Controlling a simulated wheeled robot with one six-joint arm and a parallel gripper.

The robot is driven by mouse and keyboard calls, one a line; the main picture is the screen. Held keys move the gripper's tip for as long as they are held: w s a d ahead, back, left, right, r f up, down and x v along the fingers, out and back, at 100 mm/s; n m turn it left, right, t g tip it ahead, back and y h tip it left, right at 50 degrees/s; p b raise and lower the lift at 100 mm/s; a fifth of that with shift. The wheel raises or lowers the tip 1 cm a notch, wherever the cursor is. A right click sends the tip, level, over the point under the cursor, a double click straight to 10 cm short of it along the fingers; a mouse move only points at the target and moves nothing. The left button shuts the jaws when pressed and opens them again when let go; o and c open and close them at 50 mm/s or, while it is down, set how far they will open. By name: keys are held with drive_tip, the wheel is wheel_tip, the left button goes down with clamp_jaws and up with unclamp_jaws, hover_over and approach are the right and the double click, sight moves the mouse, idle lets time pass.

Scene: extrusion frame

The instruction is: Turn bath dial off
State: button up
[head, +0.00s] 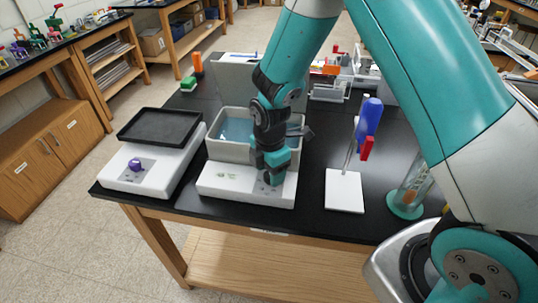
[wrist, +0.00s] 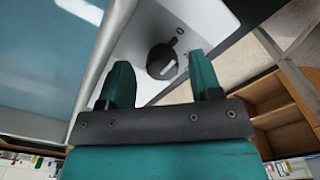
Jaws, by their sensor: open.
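The bath (head: 229,145) is a white water bath with a grey basin of bluish water and its lid raised behind. Its dial (wrist: 162,61) is a dark round knob with a pale mark, on the white front panel in the wrist view. In the head view my gripper (head: 272,173) is over the right part of that panel and hides the dial. In the wrist view my gripper (wrist: 160,84) is open, with one teal finger on each side of the dial, slightly short of it in the picture. I cannot tell whether either finger touches it.
A hot plate (head: 140,165) with a black top and purple knob stands left of the bath. On the right are a white stand (head: 345,190) with a blue and red clamp, and a glass cylinder (head: 412,195) on a green base. The table's front edge is close.

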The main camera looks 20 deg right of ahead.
wheel_tip(320, 180, up, 17)
drive_tip(key=b, duration=0.2)
idle(0.5)
